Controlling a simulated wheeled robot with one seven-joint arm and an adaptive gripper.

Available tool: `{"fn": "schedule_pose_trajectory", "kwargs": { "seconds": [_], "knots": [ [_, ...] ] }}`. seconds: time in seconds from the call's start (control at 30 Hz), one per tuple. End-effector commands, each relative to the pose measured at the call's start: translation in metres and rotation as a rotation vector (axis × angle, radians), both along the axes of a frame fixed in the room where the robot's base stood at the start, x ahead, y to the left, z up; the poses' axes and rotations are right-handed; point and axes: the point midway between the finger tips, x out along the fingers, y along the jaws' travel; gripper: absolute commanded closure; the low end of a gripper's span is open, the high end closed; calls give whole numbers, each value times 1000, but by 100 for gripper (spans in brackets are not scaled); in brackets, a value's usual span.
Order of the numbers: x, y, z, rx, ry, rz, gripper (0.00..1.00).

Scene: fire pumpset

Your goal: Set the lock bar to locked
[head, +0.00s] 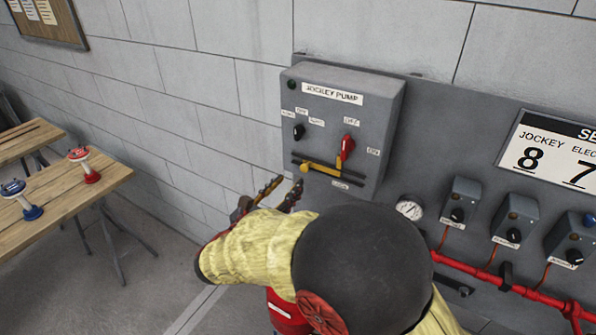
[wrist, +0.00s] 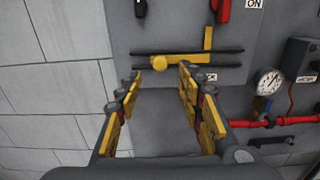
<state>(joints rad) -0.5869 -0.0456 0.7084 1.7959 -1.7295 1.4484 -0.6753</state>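The yellow lock bar (head: 322,168) lies on dark horizontal rails low on the front of the grey jockey pump box (head: 388,110). Its round knob (wrist: 159,65) is at the left end, and an upright arm (wrist: 207,40) rises at the right end. A LOCK label (head: 340,184) sits below the right part of the rails. The red switch handle (head: 348,146) is just above the upright arm. My gripper (wrist: 160,78) is open and empty. It points at the box just below the bar, its fingers either side of the knob in the wrist view. I see no contact.
A black selector knob (head: 299,131) is on the box's left. A gauge (head: 410,209), small control boxes (head: 459,202) and a red pipe (head: 500,283) are to the right. Wooden tables (head: 70,190) with red and blue valve-like items stand at left. Open floor lies between.

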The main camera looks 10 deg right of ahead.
Motion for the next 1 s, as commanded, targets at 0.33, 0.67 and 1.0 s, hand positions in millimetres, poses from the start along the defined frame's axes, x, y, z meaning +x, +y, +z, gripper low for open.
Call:
{"fn": "schedule_pose_trajectory", "kwargs": {
  "seconds": [0.33, 0.67, 1.0],
  "knots": [
    [34, -37, 0, 3, 1, -5, 62],
    [52, -53, -1, 4, 1, -2, 62],
    [52, -53, -1, 5, 1, -1, 69]
  ]
}}
